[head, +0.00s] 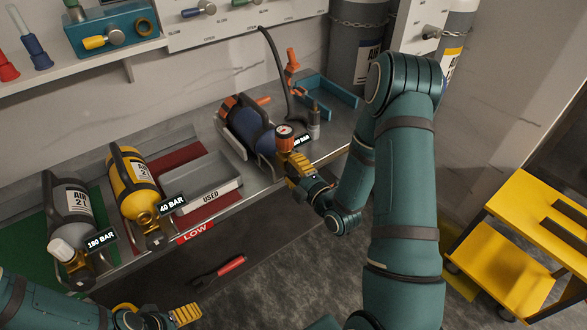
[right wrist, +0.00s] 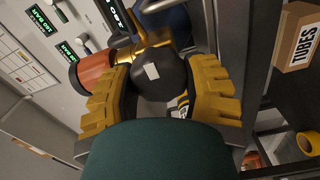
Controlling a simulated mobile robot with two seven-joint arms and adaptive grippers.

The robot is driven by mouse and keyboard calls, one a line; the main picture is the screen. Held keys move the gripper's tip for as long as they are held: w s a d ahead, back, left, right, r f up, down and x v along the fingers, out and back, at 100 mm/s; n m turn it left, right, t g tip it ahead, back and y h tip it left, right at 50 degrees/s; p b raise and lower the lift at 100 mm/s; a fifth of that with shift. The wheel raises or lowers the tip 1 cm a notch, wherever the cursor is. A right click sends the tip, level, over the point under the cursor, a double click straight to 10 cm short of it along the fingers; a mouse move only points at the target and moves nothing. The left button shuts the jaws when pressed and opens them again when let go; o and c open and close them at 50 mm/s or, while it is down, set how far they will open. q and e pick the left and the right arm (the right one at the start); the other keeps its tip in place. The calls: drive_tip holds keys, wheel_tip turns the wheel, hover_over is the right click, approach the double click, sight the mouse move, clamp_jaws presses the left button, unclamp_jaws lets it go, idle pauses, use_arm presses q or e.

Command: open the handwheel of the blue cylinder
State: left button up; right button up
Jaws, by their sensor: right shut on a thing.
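The blue cylinder (head: 252,128) lies tilted in a metal cradle on the bench. A round gauge (head: 285,131) and an orange part sit at its near end. My right gripper (head: 297,170) is at that end, below the gauge. In the right wrist view its yellow ribbed fingers (right wrist: 162,88) are shut around the black handwheel (right wrist: 159,72), which has a white mark. A brass valve body (right wrist: 147,51) and an orange part (right wrist: 91,72) show beyond it. My left gripper (head: 160,312) is at the bottom left, its yellow fingers apart and empty, away from the cylinders.
A yellow cylinder (head: 133,180) with a 40 BAR sign and a grey cylinder (head: 72,210) with a 180 BAR sign lie to the left. An empty-looking USED tray (head: 205,190) stands between yellow and blue. A yellow step stand (head: 510,250) is at the right.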

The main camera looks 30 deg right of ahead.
drive_tip(key=o, duration=1.2)
drive_tip(key=s, duration=0.7)
drive_tip(key=shift+s+d, duration=0.25)
drive_tip(key=shift+d, duration=0.05)
